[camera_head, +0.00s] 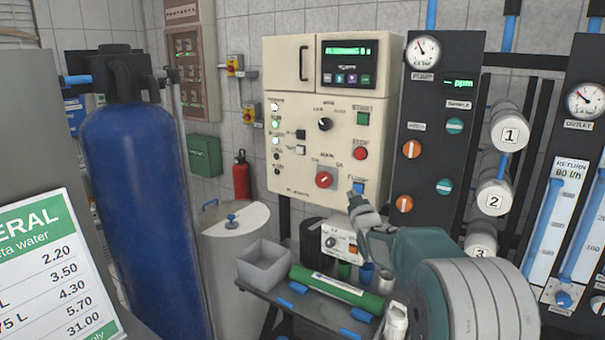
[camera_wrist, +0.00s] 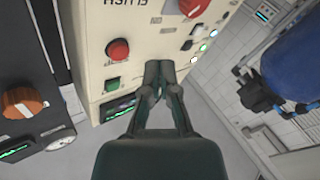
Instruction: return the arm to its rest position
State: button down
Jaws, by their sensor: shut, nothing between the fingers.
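My gripper (camera_wrist: 158,70) is shut and empty in the wrist view, its fingertips together in front of the cream control box. In the head view my gripper (camera_head: 355,199) is at the lower right of the cream control box (camera_head: 285,100), close to the blue button (camera_head: 358,187). I cannot tell whether it touches the button. My arm reaches in from the lower right and hides part of the bench and the rack. The red stop button (camera_head: 360,153) and the red rotary switch (camera_head: 323,180) are near the gripper.
A bench (camera_head: 257,297) below holds a grey bin (camera_head: 264,268), a green cylinder (camera_head: 335,290) and small bottles. A gauge panel (camera_head: 430,140) and white numbered filters (camera_head: 508,131) stand to the right. A blue tank (camera_head: 140,200) and a price sign (camera_head: 55,275) are left.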

jog(key=s+d+r+m+g+h, duration=0.15)
jog(key=s+m+g, duration=0.4)
jog(key=s, duration=1.65)
jog(key=s+f+g, duration=0.4)
jog(key=s, duration=1)
jog(key=s+a+f+g, duration=0.1)
jog(key=s+f+g, duration=0.3)
jog(key=s, duration=1)
jog(key=shift+a+f, duration=0.2)
jog(key=shift+f, duration=0.4)
